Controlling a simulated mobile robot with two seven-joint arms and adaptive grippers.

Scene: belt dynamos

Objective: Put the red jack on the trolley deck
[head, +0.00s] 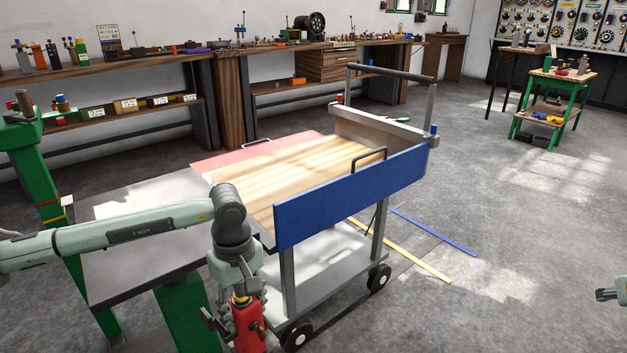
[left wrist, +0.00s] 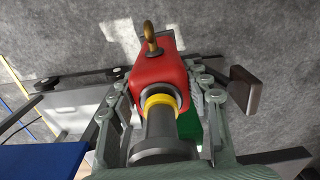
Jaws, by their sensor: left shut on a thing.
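My left gripper (head: 238,312) is shut on the red jack (head: 248,328), which hangs low in front of the trolley's near left corner. In the left wrist view the red jack (left wrist: 158,72) sits between the two fingers, with a yellow collar, a dark cylinder and a brass hook. The trolley deck (head: 300,170) is pale wood and looks empty. It lies above and behind the jack in the head view. A bit of my right gripper (head: 607,295) shows at the right edge; its jaws are unclear.
A blue side panel (head: 350,195) stands along the deck's near side. A pinkish-red panel (head: 250,149) lies flat at its far side. A grey-topped green table (head: 120,270) adjoins the deck's left end. The trolley's lower shelf (head: 320,270) is bare. Workbenches (head: 270,60) line the wall.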

